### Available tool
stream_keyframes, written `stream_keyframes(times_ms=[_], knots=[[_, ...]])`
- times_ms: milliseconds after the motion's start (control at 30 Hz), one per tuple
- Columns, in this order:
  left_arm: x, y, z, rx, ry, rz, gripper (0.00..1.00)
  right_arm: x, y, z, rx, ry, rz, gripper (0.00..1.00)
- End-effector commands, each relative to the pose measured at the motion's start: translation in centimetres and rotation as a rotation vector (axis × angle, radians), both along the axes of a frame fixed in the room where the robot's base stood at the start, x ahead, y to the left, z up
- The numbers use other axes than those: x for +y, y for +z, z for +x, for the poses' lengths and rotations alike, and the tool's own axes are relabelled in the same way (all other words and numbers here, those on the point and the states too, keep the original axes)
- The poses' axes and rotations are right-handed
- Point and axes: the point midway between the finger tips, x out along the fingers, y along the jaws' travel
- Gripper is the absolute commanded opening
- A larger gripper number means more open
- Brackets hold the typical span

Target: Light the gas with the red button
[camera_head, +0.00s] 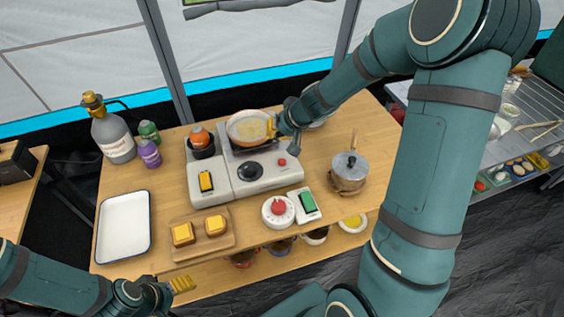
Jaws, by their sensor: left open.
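A white cooker unit (213,188) stands mid-table, with a small red button (282,162) on its front right and a yellow switch (206,182) on its front left. A round white device with a large red knob (278,208) lies in front of it. A pan (243,128) with pale yellow contents sits at the cooker's back right. My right gripper (273,127) is at the pan's right edge, behind the small red button; whether it grips the pan is unclear. My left gripper (182,284) is open and empty at the table's front edge. No flame is visible.
A grey gas bottle (113,140) stands at the back left. A white tray (124,250), a board with bread pieces (190,252), a green-buttoned box (308,203) and a lidded pot (349,172) surround the cooker. Bowls sit on a lower shelf.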

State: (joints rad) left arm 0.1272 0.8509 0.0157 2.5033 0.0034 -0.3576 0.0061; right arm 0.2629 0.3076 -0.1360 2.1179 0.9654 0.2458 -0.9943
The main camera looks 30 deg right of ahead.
Motion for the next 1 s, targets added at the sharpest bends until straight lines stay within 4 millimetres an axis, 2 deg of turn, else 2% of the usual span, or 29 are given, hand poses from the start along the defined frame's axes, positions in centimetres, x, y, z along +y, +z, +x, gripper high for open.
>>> stream_keyframes(times_ms=[33,233,500,700,1000], knots=[[0.0,-0.8,-0.1,0.003,-0.002,0.0,0.74,0.0,-0.9,0.0,0.001,0.0,0.001,0.0],[-0.1,-2.8,-0.7,0.016,-0.013,-0.004,0.74,0.0,-3.5,0.0,0.002,0.0,0.001,0.0],[0.0,-5.9,-0.2,0.003,-0.01,-0.001,0.74,0.0,-6.7,0.0,0.0,0.0,0.0,0.0],[0.0,-6.9,0.1,-0.004,-0.008,0.0,0.74,0.0,-7.6,0.0,0.0,0.0,0.0,0.0],[0.0,-6.8,0.2,-0.005,-0.008,0.001,0.74,0.0,-7.5,0.0,0.0,0.0,0.0,0.0]])
